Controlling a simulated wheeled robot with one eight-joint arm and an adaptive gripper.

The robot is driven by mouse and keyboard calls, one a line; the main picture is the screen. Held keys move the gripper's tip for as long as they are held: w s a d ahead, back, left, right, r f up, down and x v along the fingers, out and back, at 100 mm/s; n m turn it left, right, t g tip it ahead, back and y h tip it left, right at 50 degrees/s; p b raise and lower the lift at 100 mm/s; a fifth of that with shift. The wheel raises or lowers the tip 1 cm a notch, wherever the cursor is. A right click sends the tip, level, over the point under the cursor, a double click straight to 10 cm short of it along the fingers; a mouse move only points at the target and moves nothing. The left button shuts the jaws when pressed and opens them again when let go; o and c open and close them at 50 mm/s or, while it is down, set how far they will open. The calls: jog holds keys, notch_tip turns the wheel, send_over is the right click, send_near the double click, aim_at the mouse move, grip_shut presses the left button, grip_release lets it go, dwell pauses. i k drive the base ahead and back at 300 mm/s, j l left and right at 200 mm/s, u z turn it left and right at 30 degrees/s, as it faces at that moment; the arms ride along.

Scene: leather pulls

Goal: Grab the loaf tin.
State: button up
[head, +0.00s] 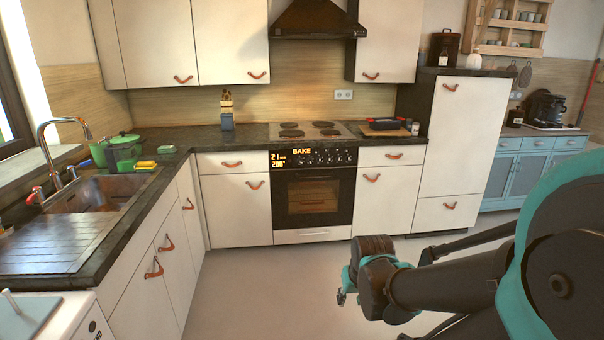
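A dark, low, oblong vessel that looks like the loaf tin (384,123) sits on the counter just right of the hob. It appears to rest on a wooden board (372,132); it is small in view and its inside cannot be made out. My gripper (343,291) is at the lower middle, in front of the oven and well apart from the tin. It is low over the floor and partly hidden by my own wrist. Its fingers are too small and turned away to show whether they are open or shut.
A hob (308,130) stands above the lit oven (314,195). A small pale jar (415,128) is right of the tin, beside a tall cabinet (462,150). A sink (95,194) and green pot (123,147) are at left. The floor (270,275) ahead is clear.

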aim_at(376, 125)
jog(key=i+z, duration=0.2)
jog(key=i, duration=0.45)
jog(key=i+z, duration=0.25)
jog(key=i, duration=0.4)
jog(key=i+j+z, duration=0.2)
jog(key=i, duration=0.45)
